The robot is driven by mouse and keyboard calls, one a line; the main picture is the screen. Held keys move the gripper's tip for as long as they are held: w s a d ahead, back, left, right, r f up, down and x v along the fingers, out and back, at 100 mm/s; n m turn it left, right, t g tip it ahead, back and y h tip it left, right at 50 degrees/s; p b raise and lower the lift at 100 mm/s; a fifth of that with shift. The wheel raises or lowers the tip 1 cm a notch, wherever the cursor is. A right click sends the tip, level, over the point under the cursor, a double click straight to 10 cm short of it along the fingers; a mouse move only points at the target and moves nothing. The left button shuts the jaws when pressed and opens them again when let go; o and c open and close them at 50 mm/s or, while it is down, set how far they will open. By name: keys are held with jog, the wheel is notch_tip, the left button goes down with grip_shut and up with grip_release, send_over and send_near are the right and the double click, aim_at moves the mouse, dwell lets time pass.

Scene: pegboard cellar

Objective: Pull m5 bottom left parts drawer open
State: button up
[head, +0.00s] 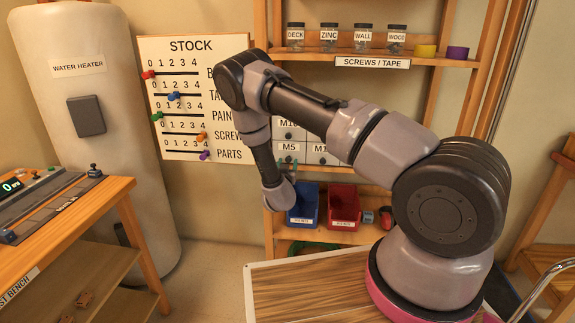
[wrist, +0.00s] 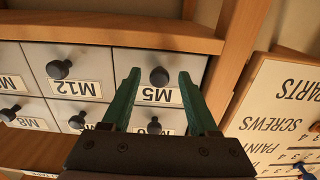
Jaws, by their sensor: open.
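The M5 drawer (wrist: 147,96) fills the middle of the wrist view, which shows its label upside down. Its dark round knob (wrist: 159,76) stands out from the grey front. The drawer front looks flush with its neighbour. My gripper (wrist: 160,78) is open, with one green finger on each side of the knob; I cannot tell whether either finger touches it. In the head view the M5 drawer (head: 288,149) sits at the lower left of the drawer cabinet, partly behind my arm.
The M12 drawer (wrist: 78,86) is beside M5, with more drawers in the other row. A wooden shelf edge (wrist: 110,34) and upright (wrist: 237,50) border M5. Blue (head: 303,205) and red (head: 343,207) bins sit below the cabinet. The stock board (head: 190,100) stands to the left.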

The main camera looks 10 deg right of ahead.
grip_shut()
dwell(1.3)
